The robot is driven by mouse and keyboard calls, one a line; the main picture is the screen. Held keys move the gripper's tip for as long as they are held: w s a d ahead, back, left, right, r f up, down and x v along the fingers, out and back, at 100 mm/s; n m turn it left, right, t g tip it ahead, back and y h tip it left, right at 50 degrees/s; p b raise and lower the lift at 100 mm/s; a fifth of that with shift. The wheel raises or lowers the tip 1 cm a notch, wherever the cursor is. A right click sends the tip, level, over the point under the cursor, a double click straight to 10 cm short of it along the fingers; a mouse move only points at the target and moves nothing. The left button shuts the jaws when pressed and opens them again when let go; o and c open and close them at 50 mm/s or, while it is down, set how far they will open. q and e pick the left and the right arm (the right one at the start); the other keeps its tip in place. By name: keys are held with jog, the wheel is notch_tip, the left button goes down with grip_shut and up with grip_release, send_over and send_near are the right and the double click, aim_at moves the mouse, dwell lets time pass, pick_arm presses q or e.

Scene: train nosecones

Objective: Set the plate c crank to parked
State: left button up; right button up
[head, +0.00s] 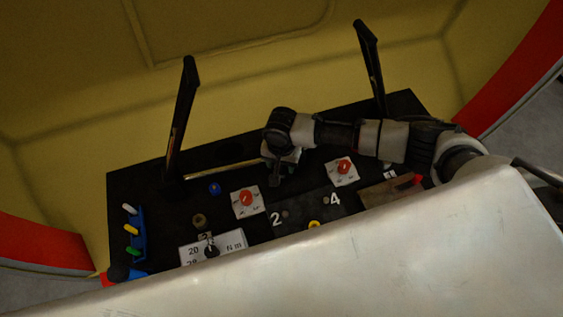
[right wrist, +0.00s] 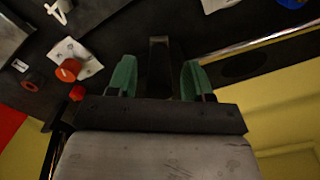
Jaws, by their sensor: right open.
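Two white square plates carry orange-red knobs or cranks: a left plate (head: 246,202) and a right plate (head: 342,171). I cannot read a "c" on either, so which is plate c is unclear. The right wrist view shows one such plate with its orange-red knob (right wrist: 68,70) at left, clear of the fingers. My right gripper (head: 284,175) hangs over the black panel behind and between the two plates. Its green fingertips (right wrist: 158,75) are open, with a dark bar (right wrist: 160,58) showing between them; contact cannot be told. My left gripper is not in view.
Two tall black posts (head: 181,118) (head: 371,66) rise at the back with a brass rod (head: 222,170) near the left one. A dial plate (head: 230,240), blue knob (head: 214,188) and blue peg rack (head: 138,232) stand left. A brown box (head: 388,191) is at right.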

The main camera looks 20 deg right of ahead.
jog(key=shift+f, duration=0.4)
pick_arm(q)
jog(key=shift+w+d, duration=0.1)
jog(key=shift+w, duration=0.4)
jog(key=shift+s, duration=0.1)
pick_arm(e)
jog(key=shift+c, duration=0.3)
grip_shut()
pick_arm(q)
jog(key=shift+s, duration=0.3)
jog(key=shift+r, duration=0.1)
pick_arm(e)
jog(key=shift+d, duration=0.1)
